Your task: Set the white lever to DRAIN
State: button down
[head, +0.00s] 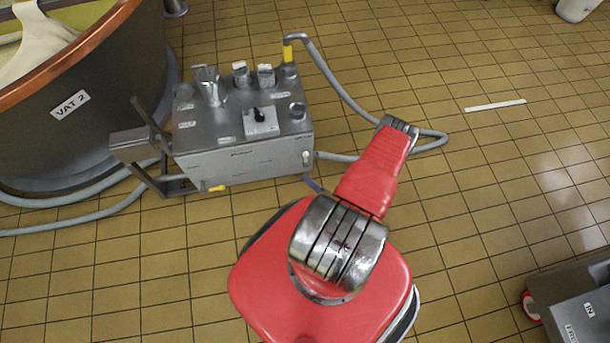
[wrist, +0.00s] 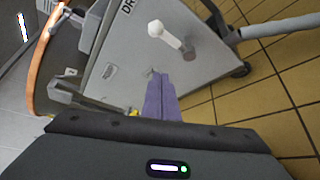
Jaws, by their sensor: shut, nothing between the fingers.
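The white lever (wrist: 168,36) is on the grey panel of the pump cart (wrist: 120,75) in the wrist view. Its rounded white end points up and left from a grey pivot at the panel's right. A label reading "DR", cut off by the top edge, is left of the lever's end. In the head view the lever shows small at the right of the cart's front face (head: 306,158). My gripper (wrist: 157,77) has its purple fingers together and empty, below the lever in the picture and apart from it. In the head view its purple tip (head: 312,183) shows just below the cart's right corner.
Vat 2 (head: 95,120), copper-rimmed, stands left of the cart (head: 240,165). A grey hose (head: 345,90) loops from the cart's top to its right side; more hoses lie at left. A grey box (head: 580,310) is at lower right. Tiled floor between is mostly clear.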

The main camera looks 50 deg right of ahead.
jog(key=shift+s+a, duration=0.1)
jog(key=shift+s, duration=1.05)
